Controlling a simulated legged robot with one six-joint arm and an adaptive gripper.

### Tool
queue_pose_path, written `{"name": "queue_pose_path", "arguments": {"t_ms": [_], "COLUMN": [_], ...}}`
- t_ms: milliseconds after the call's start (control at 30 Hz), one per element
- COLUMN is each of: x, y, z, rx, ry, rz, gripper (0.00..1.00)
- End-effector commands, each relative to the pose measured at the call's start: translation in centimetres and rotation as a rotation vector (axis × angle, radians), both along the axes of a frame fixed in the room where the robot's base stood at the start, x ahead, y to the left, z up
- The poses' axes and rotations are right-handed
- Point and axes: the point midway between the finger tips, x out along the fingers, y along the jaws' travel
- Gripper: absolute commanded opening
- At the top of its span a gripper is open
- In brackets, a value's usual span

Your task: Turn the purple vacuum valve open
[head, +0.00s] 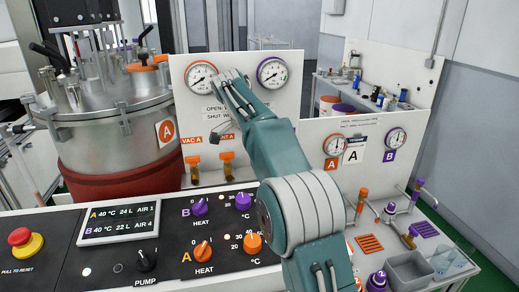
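The purple vacuum valve is not visible; my arm covers the middle of the white gauge panel (184,120), where it may be. A purple-rimmed gauge (272,73) sits at the panel's upper right, and a sliver of purple shows beside my arm below it. To the left are an orange-rimmed gauge (201,77), an orange VAC A label (192,140) and two orange-handled valves (193,164). My arm reaches up in front of the panel. A small dark part (221,138), possibly of my gripper, shows left of the arm; its fingers cannot be made out.
A steel vessel (95,115) marked A stands left. The black console in front has purple and orange knobs, a pump knob (146,260) and a red stop button (19,236). At right, a panel with two gauges, small valves, a grey bin (408,270) and shelved bottles.

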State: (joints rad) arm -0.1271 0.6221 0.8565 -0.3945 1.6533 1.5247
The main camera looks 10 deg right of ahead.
Motion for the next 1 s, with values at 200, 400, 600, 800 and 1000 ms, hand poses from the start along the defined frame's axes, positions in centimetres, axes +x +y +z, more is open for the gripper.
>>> {"name": "queue_pose_path", "arguments": {"t_ms": [200, 400, 600, 800, 1000], "x": [0.11, 0.11, 0.09, 0.0, 0.03], "y": [0.21, 0.21, 0.15, 0.07, 0.16], "z": [-0.27, -0.26, -0.16, -0.01, 0.28], "rx": [0.004, 0.004, 0.003, 0.001, 0.001], "ry": [0.001, 0.001, 0.0, -0.002, -0.003], "rz": [-0.006, -0.004, -0.005, -0.007, -0.006], "gripper": [0.11, 0.11, 0.93, 0.93, 0.93]}}
